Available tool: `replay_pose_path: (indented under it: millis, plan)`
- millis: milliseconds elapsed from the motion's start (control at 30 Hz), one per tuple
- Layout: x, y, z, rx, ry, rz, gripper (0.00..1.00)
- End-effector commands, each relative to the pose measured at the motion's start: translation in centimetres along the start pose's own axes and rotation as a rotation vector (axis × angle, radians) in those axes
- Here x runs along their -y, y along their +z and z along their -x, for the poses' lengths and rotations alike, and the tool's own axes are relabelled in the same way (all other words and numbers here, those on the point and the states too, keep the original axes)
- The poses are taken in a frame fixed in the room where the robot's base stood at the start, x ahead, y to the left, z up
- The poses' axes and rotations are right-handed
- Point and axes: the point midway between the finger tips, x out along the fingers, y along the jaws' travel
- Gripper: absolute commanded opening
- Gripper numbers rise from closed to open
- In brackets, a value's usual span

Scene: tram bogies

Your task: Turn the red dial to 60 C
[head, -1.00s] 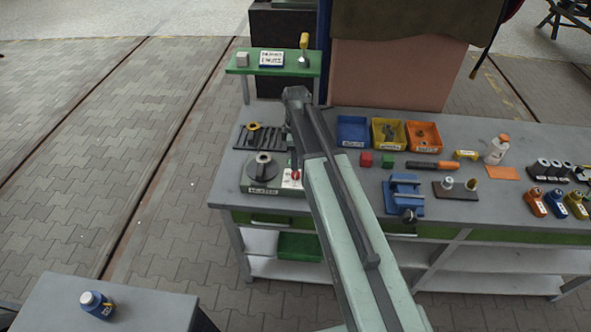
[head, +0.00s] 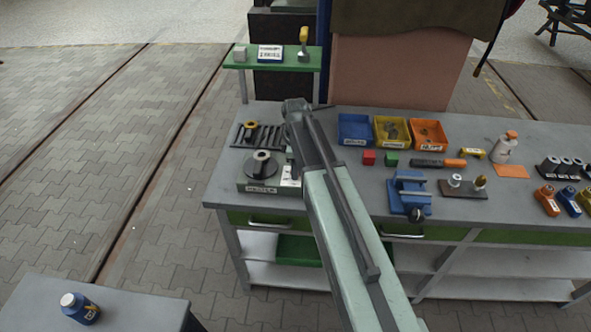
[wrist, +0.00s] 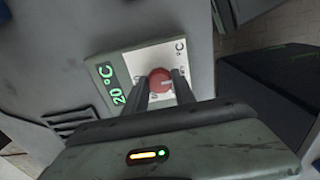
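The red dial (wrist: 160,78) sits on a white scale plate (wrist: 141,62) on the heater box in the wrist view. The green display (wrist: 111,82) beside it reads 20 °C. My gripper (wrist: 161,87) has its two fingers apart, one on each side of the dial. I cannot tell whether they touch it. In the head view the heater box (head: 258,188), with a dark round plate on top, stands at the left front of the bench. My arm hides the dial there.
Blue, yellow and orange bins (head: 391,131) stand at the back of the bench (head: 352,200). A blue vise (head: 408,191) is to the right of my arm. A tool rack (head: 262,135) lies behind the heater. A green shelf (head: 270,66) rises at the back left.

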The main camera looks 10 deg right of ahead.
Motion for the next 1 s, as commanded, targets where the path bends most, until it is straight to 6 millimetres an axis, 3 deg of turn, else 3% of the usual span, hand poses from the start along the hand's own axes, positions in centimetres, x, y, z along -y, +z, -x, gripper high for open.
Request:
replay_pose_path:
  millis: [467, 1000]
  plan:
    - [0.06, -0.07, -0.01, 0.000, -0.001, -0.090, 0.00]
    - [0.10, -0.12, -0.02, 0.000, -0.002, -0.563, 0.00]
